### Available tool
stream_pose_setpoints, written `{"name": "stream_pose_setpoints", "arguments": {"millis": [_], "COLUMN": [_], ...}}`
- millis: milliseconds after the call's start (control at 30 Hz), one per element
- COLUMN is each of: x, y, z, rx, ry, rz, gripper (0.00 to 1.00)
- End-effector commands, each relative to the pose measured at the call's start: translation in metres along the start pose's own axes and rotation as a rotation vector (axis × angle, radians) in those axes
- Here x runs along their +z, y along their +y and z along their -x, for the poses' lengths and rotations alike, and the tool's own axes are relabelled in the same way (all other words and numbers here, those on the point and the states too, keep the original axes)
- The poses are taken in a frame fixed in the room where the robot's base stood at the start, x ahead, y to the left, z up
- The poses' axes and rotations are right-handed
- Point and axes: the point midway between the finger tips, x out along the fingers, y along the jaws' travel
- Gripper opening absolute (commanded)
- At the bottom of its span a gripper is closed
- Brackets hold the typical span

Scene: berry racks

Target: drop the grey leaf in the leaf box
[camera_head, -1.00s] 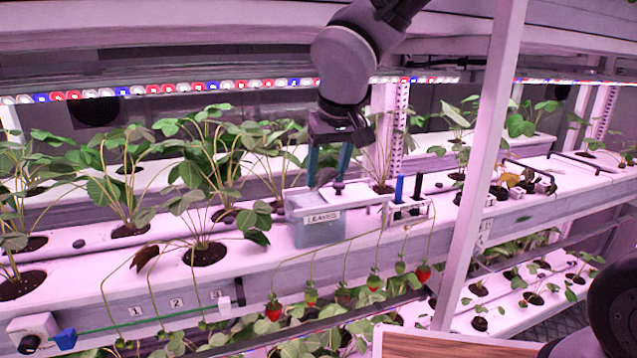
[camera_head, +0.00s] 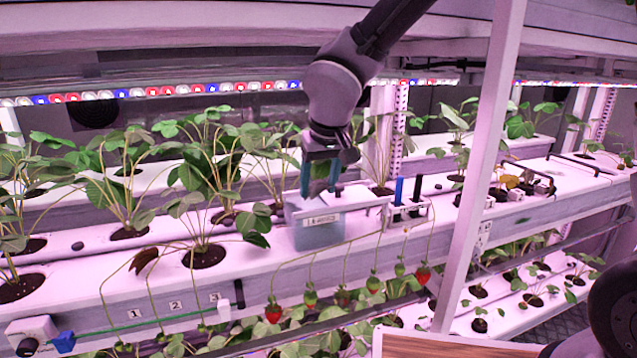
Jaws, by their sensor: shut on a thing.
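My gripper (camera_head: 320,190) points down over the leaf box (camera_head: 319,234), a grey bin with a label that reads LEAVES, on the front edge of the planter shelf. The two teal fingers are shut on a small dull grey-green leaf (camera_head: 319,186) that shows between them. The fingertips are just above the box's open top, near its back rim. The inside of the box is mostly hidden.
Strawberry plants (camera_head: 205,205) stand left of the box, their leaves close to it. A small tool rack (camera_head: 408,210) with upright handles stands to the right. A white post (camera_head: 482,160) rises further right. Red berries (camera_head: 273,313) hang below the front edge.

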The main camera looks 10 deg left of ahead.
Motion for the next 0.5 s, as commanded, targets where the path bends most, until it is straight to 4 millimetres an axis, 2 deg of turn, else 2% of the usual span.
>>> {"name": "stream_pose_setpoints", "arguments": {"millis": [367, 400, 467, 500], "x": [0.0033, 0.0033, 0.0033, 0.0033], "y": [-0.0003, -0.0002, -0.0002, -0.0002], "z": [-0.0083, -0.0083, -0.0083, -0.0083], "rx": [-0.001, -0.001, -0.001, -0.001], "ry": [0.0, 0.0, 0.0, 0.0], "rz": [0.0, 0.0, 0.0, 0.0], "gripper": [0.11, 0.68, 0.9, 0.9]}}
